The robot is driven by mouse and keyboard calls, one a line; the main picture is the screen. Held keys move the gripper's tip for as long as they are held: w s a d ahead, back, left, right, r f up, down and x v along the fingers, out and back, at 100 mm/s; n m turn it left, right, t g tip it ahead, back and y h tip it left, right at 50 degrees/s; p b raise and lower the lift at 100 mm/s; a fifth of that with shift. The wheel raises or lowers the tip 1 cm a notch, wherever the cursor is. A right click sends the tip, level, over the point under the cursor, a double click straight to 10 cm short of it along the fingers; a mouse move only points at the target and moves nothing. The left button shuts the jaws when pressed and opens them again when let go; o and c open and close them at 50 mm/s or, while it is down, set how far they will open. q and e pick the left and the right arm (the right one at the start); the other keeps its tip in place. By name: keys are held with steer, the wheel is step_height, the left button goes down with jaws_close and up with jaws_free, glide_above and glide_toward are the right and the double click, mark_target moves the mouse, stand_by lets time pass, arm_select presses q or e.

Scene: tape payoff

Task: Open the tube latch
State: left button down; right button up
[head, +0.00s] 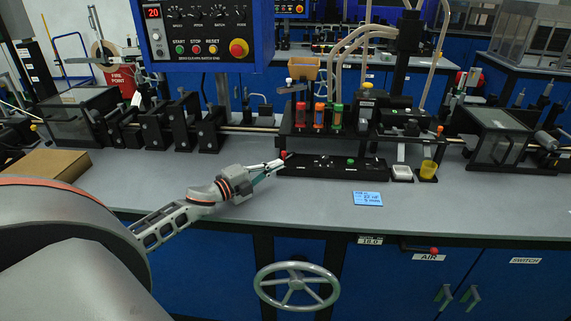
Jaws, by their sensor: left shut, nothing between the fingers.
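My left arm comes in from the left. Its gripper (278,163) is shut and empty at the left end of a low black panel (335,170) with small controls on it. The fingertips are beside a small red knob (283,154) and overlap it in the picture; I cannot tell whether they touch. I cannot make out for certain which part is the tube latch. Red, orange and green tubes (319,115) stand upright in a black holder behind the panel. My right gripper is not in view.
A blue control box (205,30) hangs above at left. A yellow cup (428,169), a white tray (402,173) and a blue note (368,198) are to the right. A handwheel (296,286) is below the bench edge.

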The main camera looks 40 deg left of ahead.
arm_select(q)
steer(key=s+a, duration=0.2)
steer(key=s, duration=0.1)
steer(key=s+a, duration=0.1)
steer(key=shift+s, duration=0.2)
steer(key=shift+d, duration=0.1)
stand_by(0.5)
